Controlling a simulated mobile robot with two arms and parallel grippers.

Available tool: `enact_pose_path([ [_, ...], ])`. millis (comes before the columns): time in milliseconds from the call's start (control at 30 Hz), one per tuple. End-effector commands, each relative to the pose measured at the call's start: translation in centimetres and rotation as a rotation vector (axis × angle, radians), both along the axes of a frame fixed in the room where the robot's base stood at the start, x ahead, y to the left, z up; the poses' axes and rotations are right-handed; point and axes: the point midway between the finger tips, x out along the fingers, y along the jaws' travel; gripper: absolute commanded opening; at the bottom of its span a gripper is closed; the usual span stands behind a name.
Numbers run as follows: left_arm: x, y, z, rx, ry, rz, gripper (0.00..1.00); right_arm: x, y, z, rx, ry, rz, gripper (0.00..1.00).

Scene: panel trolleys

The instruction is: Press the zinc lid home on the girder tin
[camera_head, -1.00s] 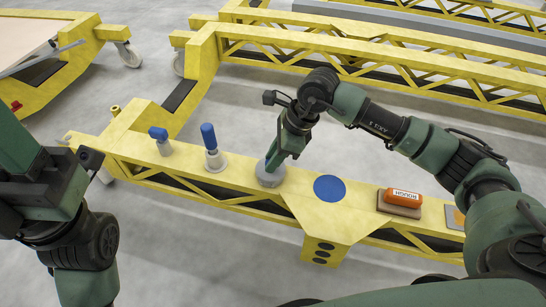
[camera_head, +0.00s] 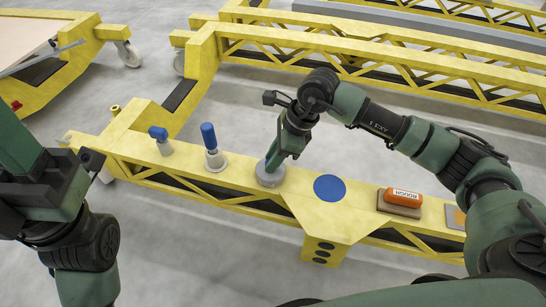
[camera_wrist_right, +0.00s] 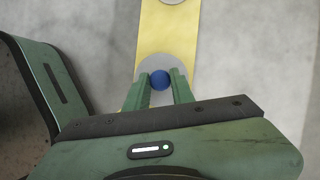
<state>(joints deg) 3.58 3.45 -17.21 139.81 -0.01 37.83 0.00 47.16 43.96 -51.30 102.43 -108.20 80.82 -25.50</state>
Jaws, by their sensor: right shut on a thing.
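A round grey lid (camera_head: 277,179) sits at the middle of the yellow girder, and it shows in the right wrist view as a grey disc (camera_wrist_right: 160,60) with a blue knob (camera_wrist_right: 160,80) on it. My right gripper (camera_head: 272,163) points down over it. In the right wrist view its two green fingers (camera_wrist_right: 159,88) are shut on the knob, one on each side. The girder tin is not clearly distinguishable under the lid, and I cannot tell whether the lid is fully seated. My left arm (camera_head: 45,190) is at the left edge, clear of the girder; its fingertips are not distinguishable.
On the yellow girder (camera_head: 120,140) stand two blue-topped items (camera_head: 209,136) (camera_head: 158,134) to the left. A blue disc (camera_head: 330,188) and an orange block marked ROUGH (camera_head: 404,197) lie to the right. Yellow trolley frames (camera_head: 380,55) fill the back. Grey floor is open in front.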

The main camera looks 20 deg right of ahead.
Motion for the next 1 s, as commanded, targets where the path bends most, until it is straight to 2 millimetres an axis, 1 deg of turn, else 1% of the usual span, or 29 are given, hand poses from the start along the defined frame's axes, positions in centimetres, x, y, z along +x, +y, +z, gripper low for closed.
enact_pose_path([
  [267,-0.12,-0.03,0.35,0.001,-0.013,0.001,0.50,0.02,-0.02,-0.09,0.000,0.000,0.000,0.00],
  [800,-0.13,-0.02,0.33,0.001,-0.013,0.001,0.50,0.03,-0.03,-0.14,0.000,0.000,0.000,0.00],
  [833,-0.13,-0.02,0.33,0.001,-0.013,0.001,0.50,0.03,-0.03,-0.14,0.000,0.000,0.000,0.26],
  [867,-0.12,-0.02,0.32,0.001,-0.013,0.001,0.50,0.02,-0.03,-0.14,0.000,0.000,0.000,0.35],
  [900,-0.12,-0.02,0.31,0.002,-0.012,0.001,0.50,0.02,-0.03,-0.14,0.000,0.000,0.000,0.46],
  [933,-0.12,-0.02,0.31,0.002,-0.012,0.001,0.50,0.02,-0.03,-0.14,0.000,0.000,0.000,0.49],
  [1000,-0.12,-0.02,0.30,0.001,-0.012,0.001,0.50,0.02,-0.02,-0.15,0.000,0.000,0.000,0.49],
])
